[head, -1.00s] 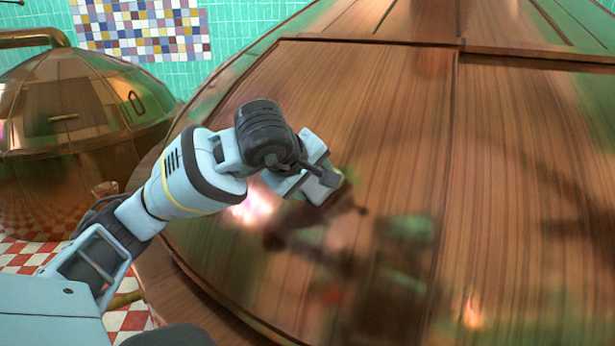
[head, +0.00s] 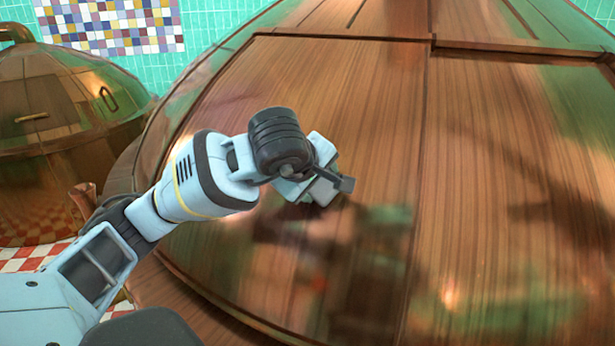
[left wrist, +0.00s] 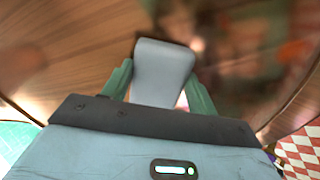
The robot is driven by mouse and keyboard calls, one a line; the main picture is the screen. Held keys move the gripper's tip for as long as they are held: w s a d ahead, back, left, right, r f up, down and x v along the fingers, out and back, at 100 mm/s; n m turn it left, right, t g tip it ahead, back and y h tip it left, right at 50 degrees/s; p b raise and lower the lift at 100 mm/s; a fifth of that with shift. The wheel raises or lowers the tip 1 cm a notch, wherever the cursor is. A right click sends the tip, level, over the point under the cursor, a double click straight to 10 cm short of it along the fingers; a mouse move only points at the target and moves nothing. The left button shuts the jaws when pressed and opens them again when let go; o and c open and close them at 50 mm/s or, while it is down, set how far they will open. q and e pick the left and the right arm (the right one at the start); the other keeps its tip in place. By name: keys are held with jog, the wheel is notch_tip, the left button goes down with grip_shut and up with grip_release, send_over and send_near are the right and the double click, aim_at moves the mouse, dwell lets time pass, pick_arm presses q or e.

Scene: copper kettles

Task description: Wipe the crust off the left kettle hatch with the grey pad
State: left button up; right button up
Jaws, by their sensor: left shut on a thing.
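The grey pad (left wrist: 163,72) sits between the green fingers of my left gripper (head: 322,188), which is shut on it. In the head view the gripper hides most of the pad. The gripper is low over the left panel (head: 330,90) of the big copper kettle, at or very near its surface; I cannot tell whether the pad touches. This panel looks like the hatch, bordered by a dark seam. I cannot make out the crust clearly; dark blurred patches on the panel may be reflections. My right gripper is not in view.
A second copper kettle (head: 60,110) with a curved pipe stands at the back left. A raised ledge (head: 520,55) crosses the big kettle's top right. Red and white checked floor (head: 30,256) shows at the lower left. The panel to the gripper's right is clear.

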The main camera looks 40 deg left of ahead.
pick_arm(q)
jog(key=shift+w+d+f, duration=0.1)
jog(key=shift+w+d, duration=0.05)
jog(key=shift+d, duration=0.55)
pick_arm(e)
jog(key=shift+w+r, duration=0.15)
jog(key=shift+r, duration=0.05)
pick_arm(q)
jog(key=shift+s+a, duration=0.25)
jog(key=shift+a, duration=0.7)
jog(key=shift+s+a, duration=0.25)
jog(key=shift+a, duration=0.65)
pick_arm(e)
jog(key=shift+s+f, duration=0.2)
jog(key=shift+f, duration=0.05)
pick_arm(q)
jog(key=shift+s+a, duration=0.2)
jog(key=shift+a, duration=0.55)
jog(key=shift+s+a+b, duration=0.15)
jog(key=shift+a+b, duration=0.1)
jog(key=shift+a, duration=0.3)
jog(key=shift+s+a+b, duration=0.15)
jog(key=shift+a+b, duration=0.1)
jog(key=shift+a, duration=0.25)
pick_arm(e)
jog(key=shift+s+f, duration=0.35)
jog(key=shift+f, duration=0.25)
